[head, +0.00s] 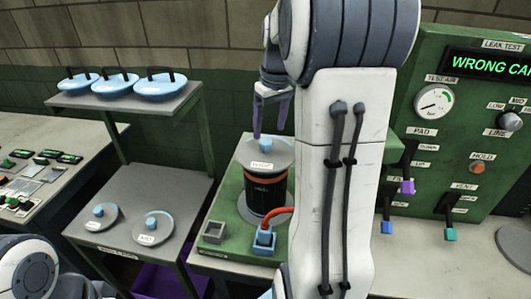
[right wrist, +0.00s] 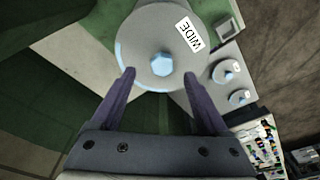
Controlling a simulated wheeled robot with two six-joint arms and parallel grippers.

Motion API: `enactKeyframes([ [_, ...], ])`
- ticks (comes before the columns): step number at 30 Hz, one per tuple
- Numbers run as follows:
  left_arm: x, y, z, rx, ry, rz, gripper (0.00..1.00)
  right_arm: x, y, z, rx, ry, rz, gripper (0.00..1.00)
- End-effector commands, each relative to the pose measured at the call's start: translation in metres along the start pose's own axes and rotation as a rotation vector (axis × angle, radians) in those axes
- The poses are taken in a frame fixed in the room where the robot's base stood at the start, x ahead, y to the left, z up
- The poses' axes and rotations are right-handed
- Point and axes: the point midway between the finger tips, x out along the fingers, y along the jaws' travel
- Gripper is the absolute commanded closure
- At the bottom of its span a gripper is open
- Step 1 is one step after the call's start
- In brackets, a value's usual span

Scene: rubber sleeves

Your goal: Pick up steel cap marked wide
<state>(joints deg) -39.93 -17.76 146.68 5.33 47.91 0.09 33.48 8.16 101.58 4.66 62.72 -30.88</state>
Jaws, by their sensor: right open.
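The steel cap marked WIDE (head: 282,153) is a grey disc with a light blue knob. It sits on top of a black cylinder (head: 265,196) with an orange band. In the right wrist view the cap (right wrist: 141,38) shows its WIDE label and its knob (right wrist: 161,64). My right gripper (head: 269,118) is open and empty, pointing down just above the cap. In the right wrist view its purple fingertips (right wrist: 159,73) lie on either side of the knob, apart from it. My left gripper is not in view.
Two smaller knobbed caps (head: 98,219) (head: 152,229) lie on the lower shelf at left; blue dishes (head: 162,86) stand above. A red hose (head: 275,216) joins the cylinder's base. The leak test panel (head: 440,140) at right reads "WRONG CA", then cut off.

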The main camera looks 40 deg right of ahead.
Motion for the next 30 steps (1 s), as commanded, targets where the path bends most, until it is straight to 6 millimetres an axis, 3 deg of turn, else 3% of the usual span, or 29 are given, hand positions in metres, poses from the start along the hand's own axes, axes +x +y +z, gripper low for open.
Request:
enactKeyframes([
  [9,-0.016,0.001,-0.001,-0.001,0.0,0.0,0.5,0.043,-0.004,-0.002,0.001,-0.005,-0.003,0.22],
  [18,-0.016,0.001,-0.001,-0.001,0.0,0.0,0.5,0.049,-0.004,-0.002,0.0,-0.001,-0.001,0.22],
  [20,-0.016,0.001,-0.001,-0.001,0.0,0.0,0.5,0.049,-0.004,-0.002,0.0,-0.001,-0.001,0.41],
  [24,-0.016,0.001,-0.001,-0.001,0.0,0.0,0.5,0.049,-0.004,-0.002,0.001,-0.001,-0.001,0.95],
  [25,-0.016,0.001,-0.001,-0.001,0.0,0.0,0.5,0.049,-0.004,-0.002,0.001,-0.001,-0.001,1.0],
  [30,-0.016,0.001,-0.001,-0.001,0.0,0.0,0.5,0.049,-0.003,-0.002,0.001,-0.001,-0.001,1.0],
])
